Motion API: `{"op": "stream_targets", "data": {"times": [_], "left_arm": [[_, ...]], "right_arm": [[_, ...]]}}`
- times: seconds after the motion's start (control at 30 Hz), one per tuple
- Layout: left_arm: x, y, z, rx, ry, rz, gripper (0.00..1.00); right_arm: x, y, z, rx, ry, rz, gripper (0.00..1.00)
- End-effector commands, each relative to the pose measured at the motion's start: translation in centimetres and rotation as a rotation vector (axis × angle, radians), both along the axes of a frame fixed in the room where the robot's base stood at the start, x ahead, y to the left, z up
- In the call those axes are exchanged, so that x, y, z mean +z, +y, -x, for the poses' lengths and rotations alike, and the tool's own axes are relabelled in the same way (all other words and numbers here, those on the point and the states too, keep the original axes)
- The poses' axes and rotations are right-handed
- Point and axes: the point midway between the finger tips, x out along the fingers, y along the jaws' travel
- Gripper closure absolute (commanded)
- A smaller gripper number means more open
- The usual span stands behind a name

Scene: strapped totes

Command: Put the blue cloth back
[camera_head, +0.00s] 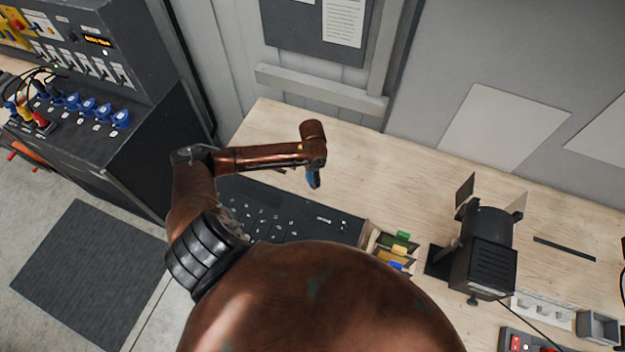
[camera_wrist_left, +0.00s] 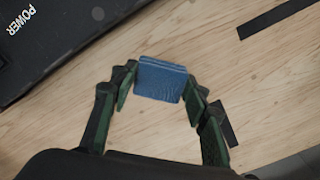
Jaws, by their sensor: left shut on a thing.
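The blue cloth (camera_wrist_left: 162,80) is a folded pad between the fingertips of my left gripper (camera_wrist_left: 160,92) in the left wrist view. The gripper is shut on it, and the pad is held across the gap with wood tabletop behind it. In the head view my left gripper (camera_head: 315,170) points down over the bench, with the blue cloth (camera_head: 313,182) just showing at its tip. A small wooden holder (camera_head: 372,240) with green, yellow and blue pieces stands on the bench to the lower right, partly hidden by my body. My right gripper is not in view.
A black panel (camera_head: 285,217) lies on the bench left of the holder. A black stage lamp (camera_head: 484,260) stands to the right. A control console (camera_head: 120,70) is at the left. The bench behind the gripper is clear.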

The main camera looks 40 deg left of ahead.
Motion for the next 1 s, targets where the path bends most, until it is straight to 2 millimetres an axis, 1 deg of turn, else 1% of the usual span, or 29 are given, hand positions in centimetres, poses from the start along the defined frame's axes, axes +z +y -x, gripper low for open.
{"op": "stream_targets", "data": {"times": [0.07,0.2,0.27,0.67,0.7,0.93,1.0], "left_arm": [[-0.8,0.4,-0.4,0.003,0.001,0.000,0.77],[-2.8,0.3,-0.3,0.002,0.001,0.000,0.77],[-3.3,0.3,-0.3,0.002,0.001,0.000,0.77],[-3.8,0.3,-0.3,0.002,0.000,-0.001,0.77],[-3.8,0.3,-0.3,0.002,0.000,-0.001,0.56],[-3.8,0.3,-0.3,0.002,0.000,-0.001,0.40],[-3.8,0.3,-0.3,0.002,0.000,-0.001,0.40]], "right_arm": [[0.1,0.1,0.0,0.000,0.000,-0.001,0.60],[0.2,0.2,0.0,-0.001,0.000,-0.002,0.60],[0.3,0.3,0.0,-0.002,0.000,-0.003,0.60],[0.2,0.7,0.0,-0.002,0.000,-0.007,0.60],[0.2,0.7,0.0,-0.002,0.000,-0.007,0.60],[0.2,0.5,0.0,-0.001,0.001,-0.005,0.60],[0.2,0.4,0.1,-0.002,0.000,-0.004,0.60]]}}
